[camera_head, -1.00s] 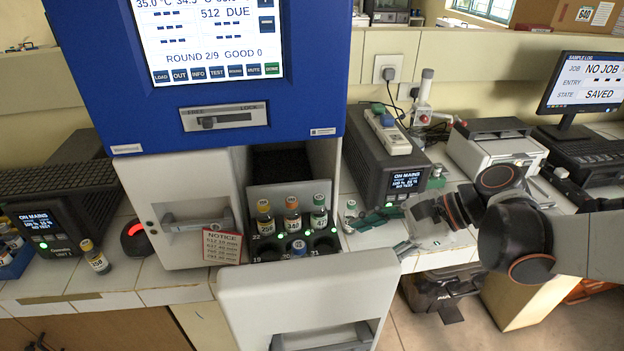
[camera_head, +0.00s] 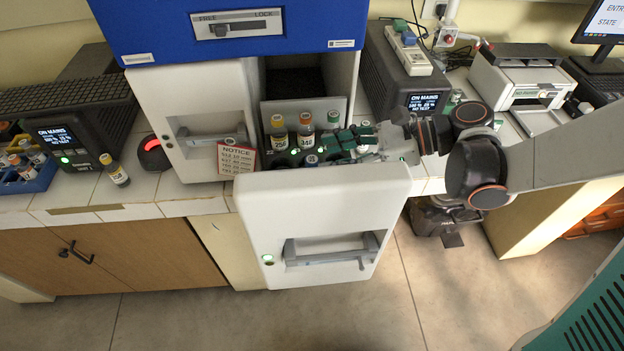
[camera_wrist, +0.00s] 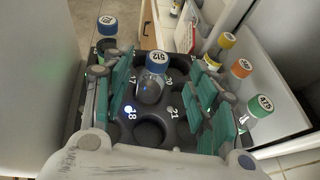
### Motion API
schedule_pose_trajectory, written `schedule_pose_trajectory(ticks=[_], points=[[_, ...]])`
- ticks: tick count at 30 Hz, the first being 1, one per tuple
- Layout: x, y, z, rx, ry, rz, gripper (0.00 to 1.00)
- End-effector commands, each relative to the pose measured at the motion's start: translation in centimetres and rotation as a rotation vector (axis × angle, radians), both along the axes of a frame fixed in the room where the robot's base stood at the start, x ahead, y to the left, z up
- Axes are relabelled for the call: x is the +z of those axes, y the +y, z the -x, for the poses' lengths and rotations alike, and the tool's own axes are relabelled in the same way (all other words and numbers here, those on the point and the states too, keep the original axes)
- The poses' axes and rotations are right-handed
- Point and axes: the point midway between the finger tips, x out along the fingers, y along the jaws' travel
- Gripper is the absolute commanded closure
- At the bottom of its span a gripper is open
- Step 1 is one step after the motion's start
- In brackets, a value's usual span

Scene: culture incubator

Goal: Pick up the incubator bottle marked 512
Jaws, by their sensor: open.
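The bottle marked 512 (camera_wrist: 157,62) has a blue cap and stands upright in a dark rack (camera_wrist: 180,135) in the pulled-out drawer. My gripper (camera_wrist: 162,78) is open, its teal-padded fingers on either side of this bottle in the wrist view. I cannot tell whether either pad touches it. In the head view my gripper (camera_head: 352,140) reaches over the drawer from the right and covers part of the rack. A blue cap (camera_head: 310,160) shows low beside it there, its number too small to read.
Yellow-capped (camera_wrist: 226,41), orange-capped (camera_wrist: 241,68) and green-capped (camera_wrist: 260,106) bottles stand along the rack's back side. Another blue-capped bottle (camera_wrist: 107,26) stands farther off. The white drawer front (camera_head: 320,215) rises close to the rack. A notice (camera_head: 238,160) hangs at its left.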

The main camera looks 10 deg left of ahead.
Motion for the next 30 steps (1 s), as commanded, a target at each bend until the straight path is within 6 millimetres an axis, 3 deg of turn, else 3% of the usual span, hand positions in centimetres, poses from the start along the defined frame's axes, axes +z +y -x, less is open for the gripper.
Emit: schedule_pose_trajectory(ticks=[12,21,22,28,30], points=[[-2.1,4.4,0.6,0.003,-0.001,0.0,0.47],[-2.1,4.9,0.5,0.0,-0.001,0.001,0.47],[-2.1,4.9,0.5,0.0,-0.001,0.001,0.49],[-2.1,4.9,0.5,0.0,-0.001,0.001,0.94],[-2.1,4.9,0.5,0.0,-0.001,0.001,1.0]])
